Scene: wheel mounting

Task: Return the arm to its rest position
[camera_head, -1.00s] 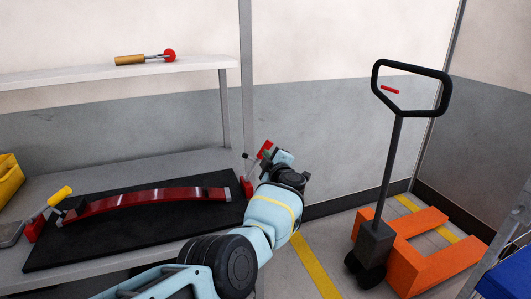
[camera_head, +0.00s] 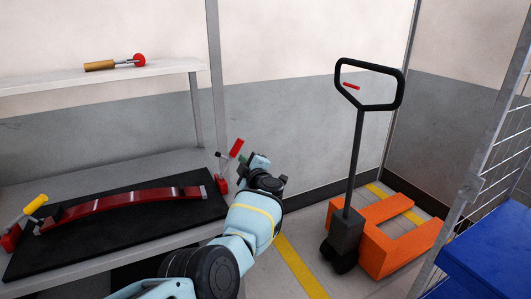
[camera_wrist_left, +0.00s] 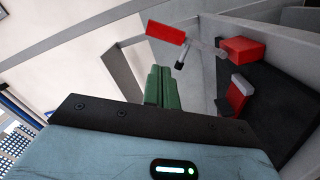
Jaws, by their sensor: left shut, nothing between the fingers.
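My left arm reaches in from the bottom of the head view, and its gripper (camera_head: 243,159) is beside the right end of the workbench, close to a toggle clamp with a red handle (camera_head: 236,147). In the left wrist view the green fingers (camera_wrist_left: 160,88) are together with nothing between them. The clamp's red handle (camera_wrist_left: 166,32) is beyond the fingertips there, apart from them as far as I can tell. My right gripper is not in view.
A red curved bar (camera_head: 120,205) lies on a black mat (camera_head: 90,243), with a yellow-handled clamp (camera_head: 35,204) at its left end. A screwdriver-like tool (camera_head: 100,65) lies on the shelf (camera_head: 165,69). An orange pallet jack (camera_head: 385,245) and a blue bin (camera_head: 490,255) stand right.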

